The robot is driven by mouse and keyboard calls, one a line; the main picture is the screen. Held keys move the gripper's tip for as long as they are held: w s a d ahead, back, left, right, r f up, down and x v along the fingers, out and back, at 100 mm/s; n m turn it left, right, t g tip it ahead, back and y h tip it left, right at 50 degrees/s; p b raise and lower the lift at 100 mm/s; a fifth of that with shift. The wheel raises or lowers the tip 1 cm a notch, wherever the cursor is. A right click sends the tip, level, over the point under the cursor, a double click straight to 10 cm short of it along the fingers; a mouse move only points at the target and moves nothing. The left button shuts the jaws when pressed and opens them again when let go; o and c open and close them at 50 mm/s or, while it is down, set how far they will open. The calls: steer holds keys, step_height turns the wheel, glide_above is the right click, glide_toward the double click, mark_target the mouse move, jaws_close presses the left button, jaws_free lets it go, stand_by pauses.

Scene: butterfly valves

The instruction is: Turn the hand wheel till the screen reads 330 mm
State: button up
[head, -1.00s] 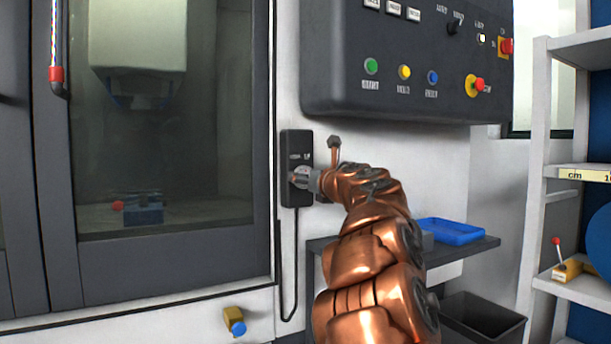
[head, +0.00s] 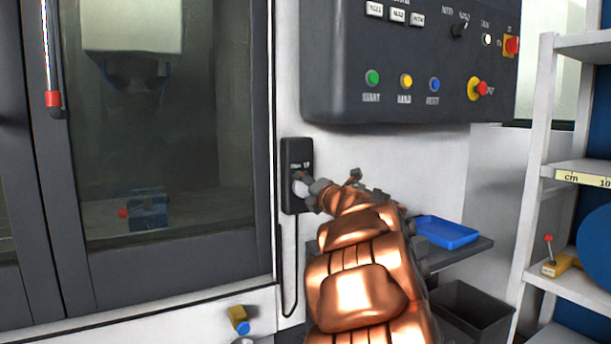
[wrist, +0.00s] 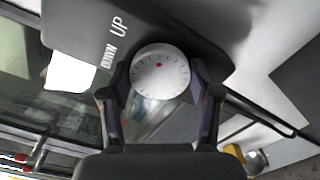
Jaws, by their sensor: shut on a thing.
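The hand wheel (wrist: 158,66) is a small white dial with fine dark tick marks and a red dot near its middle. It is on a dark upright box (head: 296,158) lettered DOWN and UP, on the machine front. In the wrist view my gripper (wrist: 160,93) has one finger on each side of the wheel and is shut on it. In the head view the gripper (head: 311,192) meets the wheel at the box's lower part, partly hiding it. No screen reading in mm can be made out in either view.
A dark control panel (head: 400,58) with coloured buttons overhangs the box. The machine's glass door (head: 180,120) is to the left. A blue tray (head: 446,232) lies on a shelf to the right of my arm. A shelving rack (head: 545,160) stands further right.

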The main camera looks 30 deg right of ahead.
steer(key=m+p, duration=0.9)
steer(key=shift+m+p, duration=0.3)
steer(key=shift+m, duration=0.1)
stand_by(0.4)
steer(key=o, duration=1.1)
steer(key=shift+o, duration=0.2)
steer(key=shift+s, duration=0.15)
steer(key=s+a, duration=0.1)
steer(key=s, duration=1)
steer(key=shift+s, duration=0.35)
